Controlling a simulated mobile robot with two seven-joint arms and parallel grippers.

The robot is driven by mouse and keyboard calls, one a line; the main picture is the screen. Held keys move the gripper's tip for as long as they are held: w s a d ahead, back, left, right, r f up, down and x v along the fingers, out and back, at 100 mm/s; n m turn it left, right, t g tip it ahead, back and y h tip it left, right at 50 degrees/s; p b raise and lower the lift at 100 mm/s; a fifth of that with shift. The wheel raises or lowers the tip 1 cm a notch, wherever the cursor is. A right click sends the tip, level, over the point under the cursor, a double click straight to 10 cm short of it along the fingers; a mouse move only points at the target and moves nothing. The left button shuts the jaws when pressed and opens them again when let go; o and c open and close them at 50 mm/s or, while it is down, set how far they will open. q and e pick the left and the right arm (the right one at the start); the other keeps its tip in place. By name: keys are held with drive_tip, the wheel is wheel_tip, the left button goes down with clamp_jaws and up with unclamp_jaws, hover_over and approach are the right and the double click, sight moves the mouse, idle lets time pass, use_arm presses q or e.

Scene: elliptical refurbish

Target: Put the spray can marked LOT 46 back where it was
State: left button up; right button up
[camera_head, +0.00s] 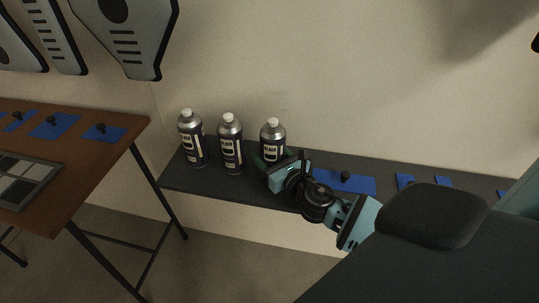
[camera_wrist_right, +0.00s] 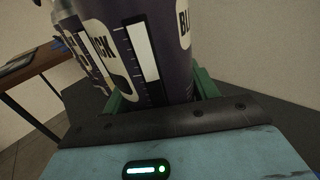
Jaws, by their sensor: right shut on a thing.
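Three dark spray cans with silver tops and white caps stand upright at the left end of a dark shelf (camera_head: 330,160): a left can (camera_head: 192,140), a middle can (camera_head: 231,145) and a right can (camera_head: 272,138). My right gripper (camera_head: 264,162) is at the right can, with its green fingers shut around the can's lower part. In the right wrist view the held can (camera_wrist_right: 150,45) fills the space between the green fingers, with a dark purple body and white label patches. Its lot number cannot be read. Another can shows behind it at left. My left gripper is not in view.
Blue mats (camera_head: 345,181) with small dark knobs lie on the shelf to the right of the gripper. A brown table (camera_head: 100,155) with blue mats and a grey tray (camera_head: 22,180) stands at left. Grey panels (camera_head: 130,45) hang on the wall.

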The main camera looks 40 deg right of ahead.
drive_tip(key=shift+f, duration=0.1)
drive_tip(key=o, duration=1.4)
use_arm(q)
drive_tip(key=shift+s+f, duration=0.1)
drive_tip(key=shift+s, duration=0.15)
use_arm(e)
drive_tip(key=shift+o, duration=0.6)
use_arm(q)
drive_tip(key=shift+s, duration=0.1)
use_arm(e)
drive_tip(key=shift+r, duration=0.2)
drive_tip(key=s, duration=1)
drive_tip(key=shift+s+a, duration=0.15)
drive_tip(key=shift+a, duration=0.2)
drive_tip(key=shift+s+b, duration=0.35)
drive_tip(key=shift+s, duration=0.5)
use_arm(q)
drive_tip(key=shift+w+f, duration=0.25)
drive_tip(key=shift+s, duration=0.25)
